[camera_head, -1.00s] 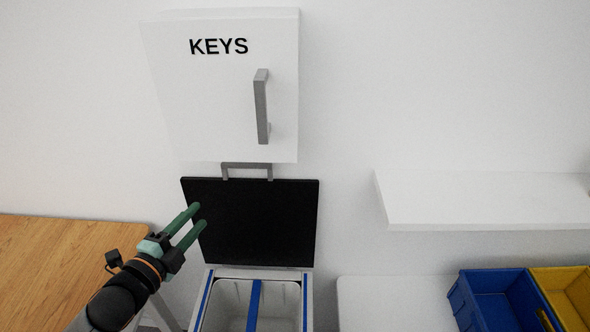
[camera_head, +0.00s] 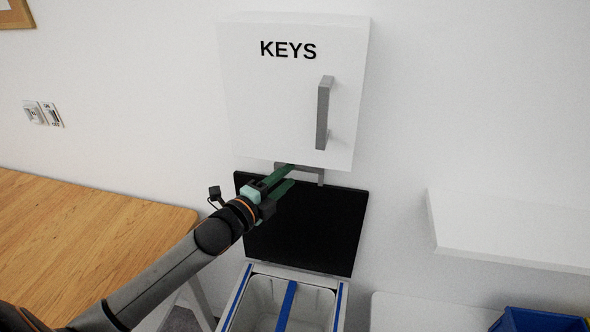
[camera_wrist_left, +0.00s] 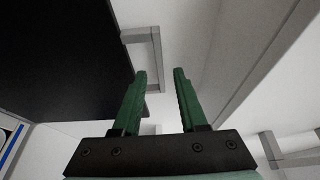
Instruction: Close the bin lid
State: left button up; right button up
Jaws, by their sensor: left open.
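The black bin lid (camera_head: 312,232) stands raised against the wall, behind the open white bin (camera_head: 262,295) with a blue bar across its top. A grey handle (camera_head: 322,176) sits on the lid's upper edge, just under the keys cabinet. My left gripper (camera_head: 289,174) is open and empty, in front of the lid's upper left part by the handle. In the left wrist view the green fingers (camera_wrist_left: 160,72) are apart, with the grey handle (camera_wrist_left: 156,50) just beyond them and the lid (camera_wrist_left: 65,60) at left. My right gripper is not in view.
A white cabinet marked KEYS (camera_head: 290,95) hangs right above the lid. A wooden table (camera_head: 80,240) stands at left. A white shelf (camera_head: 520,235) and a blue bin (camera_head: 540,320) are at right.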

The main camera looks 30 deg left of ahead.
aim_at(297, 169)
pick_arm(q)
jog(key=shift+w+d, duration=0.15)
jog(key=shift+w, duration=0.8)
jog(key=shift+w+d, duration=0.15)
jog(key=shift+w, duration=0.75)
grip_shut()
